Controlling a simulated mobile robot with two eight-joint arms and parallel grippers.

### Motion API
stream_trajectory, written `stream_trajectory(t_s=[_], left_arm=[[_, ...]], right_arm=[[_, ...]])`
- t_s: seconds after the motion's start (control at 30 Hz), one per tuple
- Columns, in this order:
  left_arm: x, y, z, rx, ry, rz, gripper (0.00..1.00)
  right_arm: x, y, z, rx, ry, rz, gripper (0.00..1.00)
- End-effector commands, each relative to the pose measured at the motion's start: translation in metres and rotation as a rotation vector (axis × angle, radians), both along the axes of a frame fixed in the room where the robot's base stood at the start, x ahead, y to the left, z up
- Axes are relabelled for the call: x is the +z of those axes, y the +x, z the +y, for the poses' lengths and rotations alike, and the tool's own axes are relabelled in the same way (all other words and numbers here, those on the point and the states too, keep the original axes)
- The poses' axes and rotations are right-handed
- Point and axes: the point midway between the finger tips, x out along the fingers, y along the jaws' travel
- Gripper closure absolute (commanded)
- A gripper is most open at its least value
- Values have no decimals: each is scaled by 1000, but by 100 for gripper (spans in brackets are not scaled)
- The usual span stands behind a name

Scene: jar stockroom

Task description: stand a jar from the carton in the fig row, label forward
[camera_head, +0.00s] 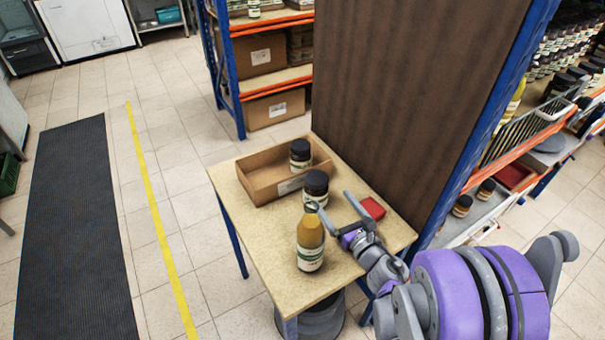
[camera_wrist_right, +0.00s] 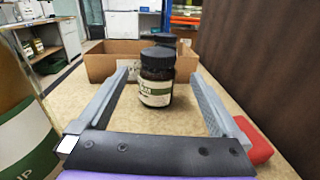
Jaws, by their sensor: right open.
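The carton (camera_head: 262,186) is an open, low cardboard box on a small wooden table. A dark-lidded jar (camera_head: 300,152) stands inside it at its right end. A second dark jar (camera_head: 316,187) with a black lid stands upright on the table just outside the carton. In the right wrist view this jar (camera_wrist_right: 157,85) shows a white and green label facing the camera. My right gripper (camera_head: 330,200) is open, its fingers pointing at this jar, one on either side in the wrist view; contact is not visible. No fig row can be made out. My left gripper is out of view.
A yellow bottle (camera_head: 310,245) stands close beside my right gripper. A red block (camera_head: 373,207) lies on the other side. A tall brown panel (camera_head: 410,90) borders the table. Shelves with jars (camera_head: 570,45) stand at right.

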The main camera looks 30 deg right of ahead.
Motion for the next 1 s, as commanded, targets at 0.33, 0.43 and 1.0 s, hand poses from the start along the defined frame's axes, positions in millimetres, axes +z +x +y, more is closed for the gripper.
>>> stream_trajectory(t_s=[0.33, 0.43, 1.0], left_arm=[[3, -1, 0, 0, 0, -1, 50], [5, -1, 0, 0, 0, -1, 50], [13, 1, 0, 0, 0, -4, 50]], right_arm=[[-2, 31, 2, 18, -41, 1, 0], [-2, 47, 2, 17, -40, 0, 0], [-1, 108, 2, 15, -39, 0, 0]])
